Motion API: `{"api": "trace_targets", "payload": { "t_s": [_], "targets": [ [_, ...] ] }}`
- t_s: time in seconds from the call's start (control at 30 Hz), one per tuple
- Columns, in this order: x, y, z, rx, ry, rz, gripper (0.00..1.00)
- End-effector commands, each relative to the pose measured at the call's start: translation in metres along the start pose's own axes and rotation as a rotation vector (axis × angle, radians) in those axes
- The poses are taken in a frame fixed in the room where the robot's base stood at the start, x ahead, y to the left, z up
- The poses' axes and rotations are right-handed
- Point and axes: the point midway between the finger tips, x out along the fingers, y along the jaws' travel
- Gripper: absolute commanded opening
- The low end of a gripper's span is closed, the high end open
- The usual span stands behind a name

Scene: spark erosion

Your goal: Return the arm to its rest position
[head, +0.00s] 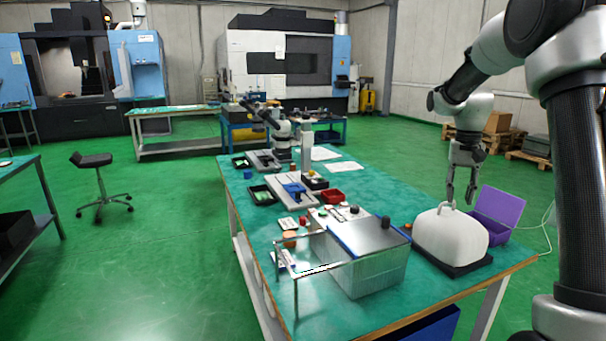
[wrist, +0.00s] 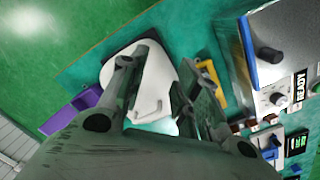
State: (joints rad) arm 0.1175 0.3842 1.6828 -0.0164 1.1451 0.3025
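My gripper (head: 461,192) hangs at the end of my arm on the right of the head view. It points down above the white rounded cover (head: 450,240), which sits on a black base on the green table (head: 385,190). In the wrist view my gripper's two fingers (wrist: 160,85) are spread apart with nothing between them. The white cover (wrist: 150,82) lies beyond them. I cannot tell how far the fingertips are from the cover's handle.
An open purple box (head: 497,215) stands right of the cover. Large machines stand against the wall, and a stool (head: 97,180) is on the left.

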Motion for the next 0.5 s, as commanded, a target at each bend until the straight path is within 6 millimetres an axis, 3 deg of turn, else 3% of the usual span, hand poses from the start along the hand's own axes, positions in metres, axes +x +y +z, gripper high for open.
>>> {"api": "trace_targets", "payload": {
  "t_s": [0.03, 0.23, 0.5],
  "targets": [
    [-0.010, 0.004, 0.026, -0.048, 0.015, -0.006, 0.32],
    [-0.032, 0.026, 0.137, -0.244, 0.093, -0.026, 0.32],
    [-0.029, 0.058, 0.268, -0.370, 0.233, -0.054, 0.32]
  ]
}}
